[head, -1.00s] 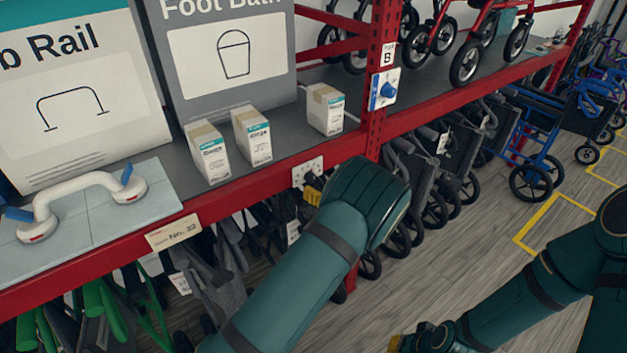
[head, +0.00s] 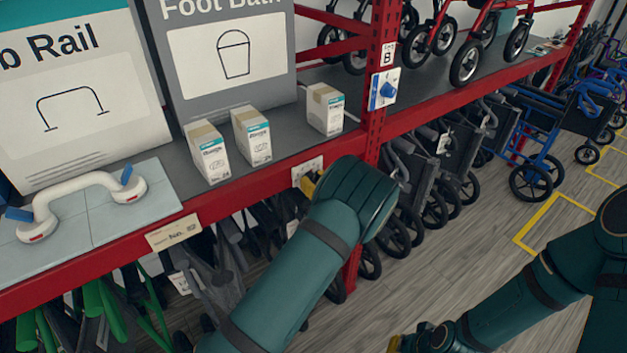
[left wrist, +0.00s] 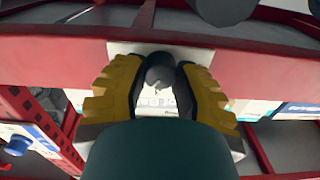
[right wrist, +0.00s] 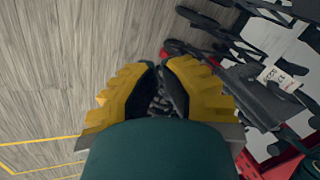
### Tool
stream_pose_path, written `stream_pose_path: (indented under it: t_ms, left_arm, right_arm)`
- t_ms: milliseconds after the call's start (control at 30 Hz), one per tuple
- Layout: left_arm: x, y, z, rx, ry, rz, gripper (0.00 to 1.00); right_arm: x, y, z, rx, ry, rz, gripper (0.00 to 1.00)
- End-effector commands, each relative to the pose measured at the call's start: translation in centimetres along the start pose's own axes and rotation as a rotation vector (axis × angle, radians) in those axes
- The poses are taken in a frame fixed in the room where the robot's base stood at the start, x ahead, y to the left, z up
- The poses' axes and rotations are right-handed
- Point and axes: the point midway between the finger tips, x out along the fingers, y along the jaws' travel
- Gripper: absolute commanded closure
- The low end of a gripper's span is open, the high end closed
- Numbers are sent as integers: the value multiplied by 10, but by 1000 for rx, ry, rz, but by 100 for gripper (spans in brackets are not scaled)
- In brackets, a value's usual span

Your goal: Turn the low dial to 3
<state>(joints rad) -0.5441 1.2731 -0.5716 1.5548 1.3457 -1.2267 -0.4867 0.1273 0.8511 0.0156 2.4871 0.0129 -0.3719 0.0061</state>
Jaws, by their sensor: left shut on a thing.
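The low dial is on a white plate (head: 306,170) on the front of the red shelf beam, left of the upright post. In the head view my left gripper (head: 307,186) is at this plate and covers much of it. In the left wrist view the dial's dark grey knob (left wrist: 160,72) sits between the two yellow fingers of my left gripper (left wrist: 161,80), which is shut on it. The dial's markings and setting are mostly hidden. My right gripper (right wrist: 161,66) is low over the floor, its fingertips nearly together and nothing held.
A second dial with a blue knob (head: 388,90) is on the post above and right. Small boxes (head: 252,136) and a white grab rail (head: 85,195) stand on the shelf. Folded wheelchairs or walkers (head: 435,180) fill the space below. The floor (head: 450,260) at right is open.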

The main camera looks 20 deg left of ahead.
Motion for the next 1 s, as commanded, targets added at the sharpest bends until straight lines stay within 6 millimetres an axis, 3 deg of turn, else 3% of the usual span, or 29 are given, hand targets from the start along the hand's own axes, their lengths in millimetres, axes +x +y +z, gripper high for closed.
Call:
stream_pose_path:
  t_ms: [333,1000]
  left_arm:
    - [1,0,1,-64,2,-1,100]
    - [1,-1,1,-467,4,-2,100]
  right_arm:
    - [10,4,4,-2,-7,-1,100]
    - [55,21,26,-15,-51,-5,100]
